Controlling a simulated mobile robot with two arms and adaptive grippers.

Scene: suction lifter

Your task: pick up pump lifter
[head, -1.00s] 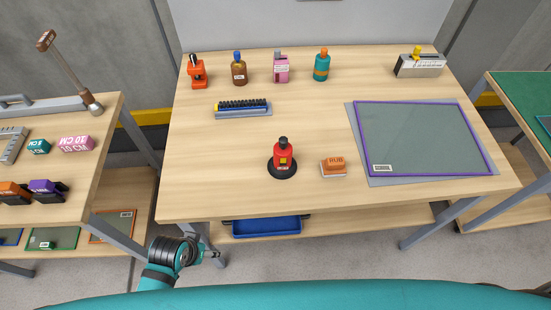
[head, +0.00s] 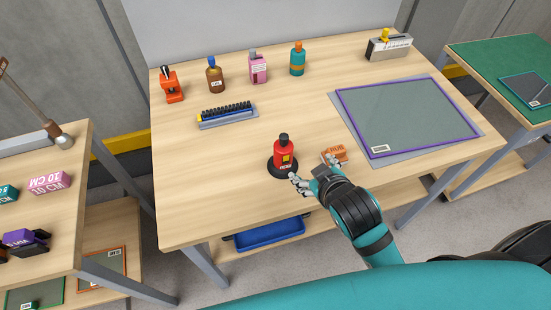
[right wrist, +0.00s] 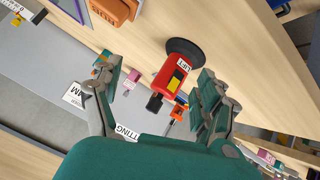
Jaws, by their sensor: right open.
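The pump lifter (head: 284,152) is a red body with a black knob on top and a round black suction cup below. It stands upright on the wooden table near its front edge. My right gripper (head: 314,172) is open and empty, just in front and to the right of it. In the right wrist view the lifter (right wrist: 172,76) shows tilted, with its red body in the gap ahead of the spread fingers of my right gripper (right wrist: 160,90). I see no contact. My left gripper is not in view.
An orange scrub brush (head: 335,153) sits close beside my right gripper. A purple-framed glass pane (head: 408,115) lies to the right. A black brush on a blue-grey base (head: 228,115) lies behind the lifter. Several bottles stand at the back, including a brown one (head: 214,76).

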